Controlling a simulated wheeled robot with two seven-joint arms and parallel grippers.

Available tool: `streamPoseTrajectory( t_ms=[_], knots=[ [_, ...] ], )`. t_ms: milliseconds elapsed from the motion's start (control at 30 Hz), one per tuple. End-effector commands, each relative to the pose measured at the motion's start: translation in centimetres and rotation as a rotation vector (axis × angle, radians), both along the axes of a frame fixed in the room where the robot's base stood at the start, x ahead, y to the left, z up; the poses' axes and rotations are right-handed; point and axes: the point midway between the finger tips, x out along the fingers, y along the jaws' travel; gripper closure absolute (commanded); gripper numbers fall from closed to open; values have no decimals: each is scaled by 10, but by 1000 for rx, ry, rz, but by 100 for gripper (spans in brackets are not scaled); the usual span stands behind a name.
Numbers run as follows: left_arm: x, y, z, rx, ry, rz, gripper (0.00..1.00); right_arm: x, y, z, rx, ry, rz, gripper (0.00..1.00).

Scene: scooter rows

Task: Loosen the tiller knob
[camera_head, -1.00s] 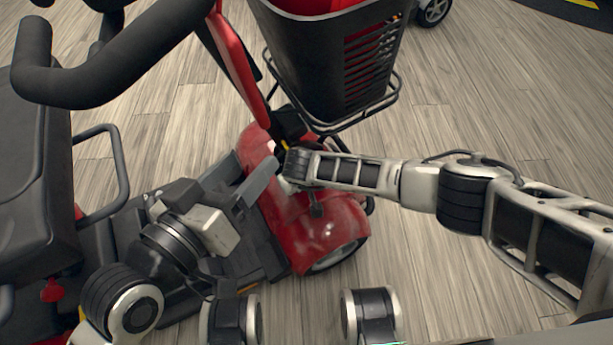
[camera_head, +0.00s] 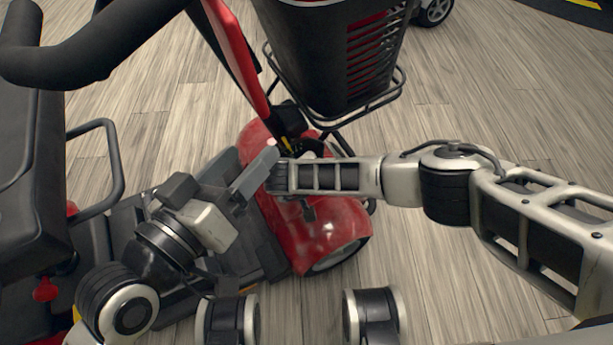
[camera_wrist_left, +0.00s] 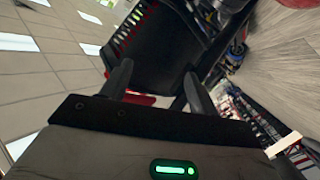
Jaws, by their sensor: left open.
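The red tiller (camera_head: 238,55) of the scooter slopes down from the handlebar to a dark joint with a yellow part (camera_head: 288,145), above the red front cover (camera_head: 318,232). I cannot clearly make out the tiller knob. My left gripper (camera_head: 225,172) is open and empty, near the tiller foot, over the dark footwell. In the left wrist view its two dark fingers (camera_wrist_left: 160,88) stand apart, with the black basket (camera_wrist_left: 158,45) beyond them. My right arm reaches in from the right to the tiller foot.
The black handlebar (camera_head: 95,55) spans the upper left.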

Motion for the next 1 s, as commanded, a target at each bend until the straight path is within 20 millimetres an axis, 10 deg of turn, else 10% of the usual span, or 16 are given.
streamPoseTrajectory(
  t_ms=[500,1000],
  knots=[
    [18,9,90,192,-807,95,40,-1,4,-7,-304,-139,-1,74],
    [8,7,110,225,-988,108,40,-1,4,-4,-363,-163,-3,74]
  ],
)
